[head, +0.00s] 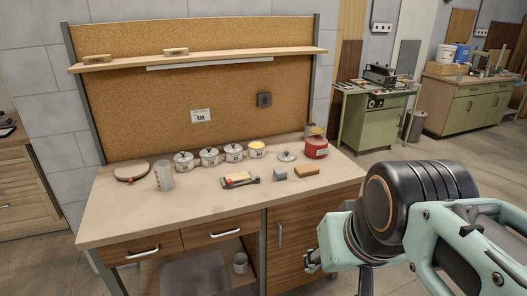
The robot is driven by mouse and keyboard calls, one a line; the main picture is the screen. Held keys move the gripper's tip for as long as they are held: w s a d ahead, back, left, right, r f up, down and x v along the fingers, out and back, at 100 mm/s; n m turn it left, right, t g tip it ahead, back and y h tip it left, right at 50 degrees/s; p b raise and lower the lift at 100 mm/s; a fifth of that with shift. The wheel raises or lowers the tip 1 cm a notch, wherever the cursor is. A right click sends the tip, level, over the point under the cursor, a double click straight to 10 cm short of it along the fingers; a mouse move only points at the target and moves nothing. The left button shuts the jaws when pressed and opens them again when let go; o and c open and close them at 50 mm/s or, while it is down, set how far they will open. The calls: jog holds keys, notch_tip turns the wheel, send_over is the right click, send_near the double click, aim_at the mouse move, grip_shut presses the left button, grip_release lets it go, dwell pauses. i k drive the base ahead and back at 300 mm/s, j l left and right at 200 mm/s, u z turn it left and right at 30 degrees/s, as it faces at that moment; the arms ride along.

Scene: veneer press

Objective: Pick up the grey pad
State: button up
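The grey pad (280,174) is a small grey block on the light wooden top of the workbench (207,211), right of the middle. It lies just left of a tan block (307,171) and right of a brush-like tool with a dark and red handle (240,179). Nothing holds the pad. My arm fills the lower right of the head view, in front of the bench's right end.
Several lidded white pots (184,162) stand behind the pad, with a loose lid (287,155) and a red pot (316,148). A clear beaker (164,176) stands at left. A shelf (200,58) spans the cork board above. The bench's front strip is clear.

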aim_at(280, 173)
jog(key=i+u, duration=0.15)
jog(key=i, duration=0.3)
jog(key=i+l+u, duration=0.15)
jog(key=i, duration=0.3)
jog(key=i+l+u, duration=0.15)
jog(key=i, duration=0.3)
jog(key=j+u, duration=0.15)
jog(key=u, duration=0.15)
jog(key=j+u, duration=0.3)
jog(key=i+l+z, duration=0.25)
jog(key=l, duration=0.15)
jog(key=i+l+z, duration=0.25)
jog(key=l, duration=0.15)
